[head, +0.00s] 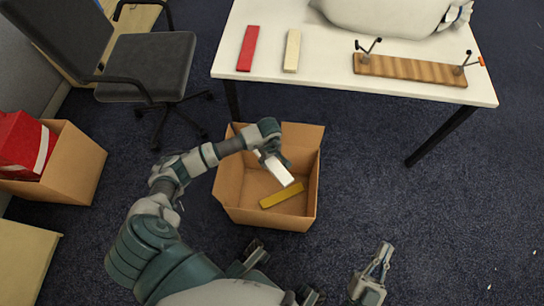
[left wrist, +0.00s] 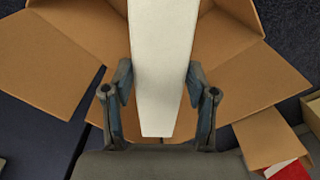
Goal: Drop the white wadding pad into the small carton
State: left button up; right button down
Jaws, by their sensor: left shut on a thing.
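The white wadding pad (head: 279,172) is a pale, flat, long block. My left gripper (head: 268,157) is shut on it and holds it tilted over the open carton. In the left wrist view the pad (left wrist: 162,60) runs between the two fingers of my left gripper (left wrist: 160,82), which press its sides. The small carton (head: 232,185) stands open on the floor with its flaps out; its flaps also show in the left wrist view (left wrist: 50,65). My right gripper (head: 377,265) is apart from everything at the lower right; its finger gap is unclear.
A yellow bar (head: 281,195) lies in the carton. The white table (head: 325,70) behind it holds a red bar (head: 248,48), a cream bar (head: 292,50) and a wooden board with hooks (head: 410,69). An office chair (head: 147,65) and another carton (head: 75,165) stand left.

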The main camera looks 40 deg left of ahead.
aim_at(270, 160)
pick_arm(q)
jog(key=shift+a+f, duration=0.1)
jog(key=shift+a, duration=0.25)
jog(key=o, duration=0.7)
jog(key=shift+a, duration=0.1)
jog(key=o, duration=0.3)
jog(key=shift+d, duration=0.5)
jog(key=shift+r, duration=0.25)
jog(key=r, duration=0.7)
jog(key=shift+w+a+r, duration=0.1)
jog(key=shift+a+r, duration=0.1)
jog(key=shift+a, duration=0.05)
jog(key=r, duration=0.4)
jog(key=shift+d+r, duration=0.2)
jog(key=shift+d, duration=0.15)
pick_arm(e)
jog(key=shift+a, duration=0.15)
jog(key=shift+a, duration=0.1)
